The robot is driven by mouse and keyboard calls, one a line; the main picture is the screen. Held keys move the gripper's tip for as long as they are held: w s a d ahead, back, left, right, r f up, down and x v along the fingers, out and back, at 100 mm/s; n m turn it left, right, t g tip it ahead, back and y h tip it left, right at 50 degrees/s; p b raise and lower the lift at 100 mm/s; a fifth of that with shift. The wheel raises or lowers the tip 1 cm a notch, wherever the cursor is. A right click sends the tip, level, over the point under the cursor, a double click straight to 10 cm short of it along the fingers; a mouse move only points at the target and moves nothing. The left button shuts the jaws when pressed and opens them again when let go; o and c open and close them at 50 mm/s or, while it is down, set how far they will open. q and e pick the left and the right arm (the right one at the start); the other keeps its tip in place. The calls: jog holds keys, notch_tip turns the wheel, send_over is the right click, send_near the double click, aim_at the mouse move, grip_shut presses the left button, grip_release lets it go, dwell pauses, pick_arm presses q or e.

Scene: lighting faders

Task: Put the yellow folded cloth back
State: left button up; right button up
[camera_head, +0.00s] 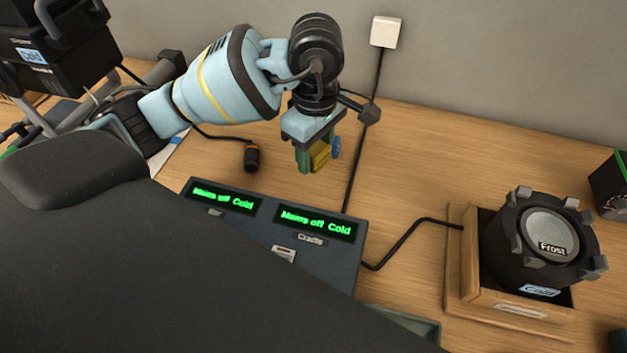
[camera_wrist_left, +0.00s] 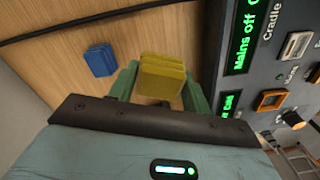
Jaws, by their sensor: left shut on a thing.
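The yellow folded cloth (camera_head: 321,157) is in my left gripper (camera_head: 312,158), above the wooden table in the head view. In the left wrist view, the yellow cloth (camera_wrist_left: 163,76) sits between the two green fingers of my left gripper (camera_wrist_left: 160,84), which is shut on it. A blue folded cloth (camera_wrist_left: 100,60) lies on the table to the left of it in that view, apart from the gripper. It shows partly behind the gripper in the head view (camera_head: 336,147). My right gripper is not in view.
A dark control panel (camera_head: 263,238) with two green displays reading "Mains off Cold" stands in front of the gripper. A black lamp (camera_head: 543,240) sits in a wooden box (camera_head: 462,270) at right. A black cable (camera_head: 358,155) runs from the wall socket. Table between panel and box is mostly clear.

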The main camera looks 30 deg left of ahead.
aim_at(315, 147)
pick_arm(q)
jog(key=shift+a+f, duration=0.1)
jog(key=shift+f, duration=4.05)
jog(key=shift+f, duration=0.15)
jog(key=o, duration=1)
jog(key=shift+o, duration=0.2)
notch_tip(315, 147, up, 12)
jog(key=shift+r, duration=0.15)
